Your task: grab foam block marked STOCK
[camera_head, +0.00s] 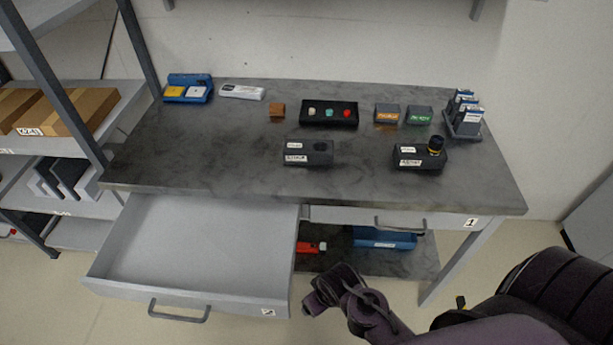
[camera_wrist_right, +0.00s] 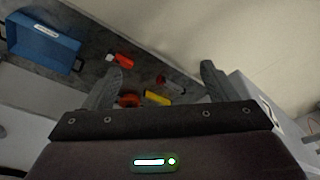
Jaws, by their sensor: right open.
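No block with a readable STOCK mark shows in either view. My right gripper (camera_head: 330,292) is low in front of the table, right of the open drawer. In the right wrist view its two fingers (camera_wrist_right: 163,68) are spread apart with nothing held between them. Red and yellow items (camera_wrist_right: 157,97) lie beyond the fingers on the lower shelf. My left gripper is out of view.
The table (camera_head: 230,145) also bears a black button box (camera_head: 329,113), a brown cube (camera_head: 277,110), a blue tray (camera_head: 188,83) and two dark labelled boxes. An empty drawer (camera_head: 190,245) stands open at front left. A blue bin (camera_wrist_right: 40,45) sits on the lower shelf.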

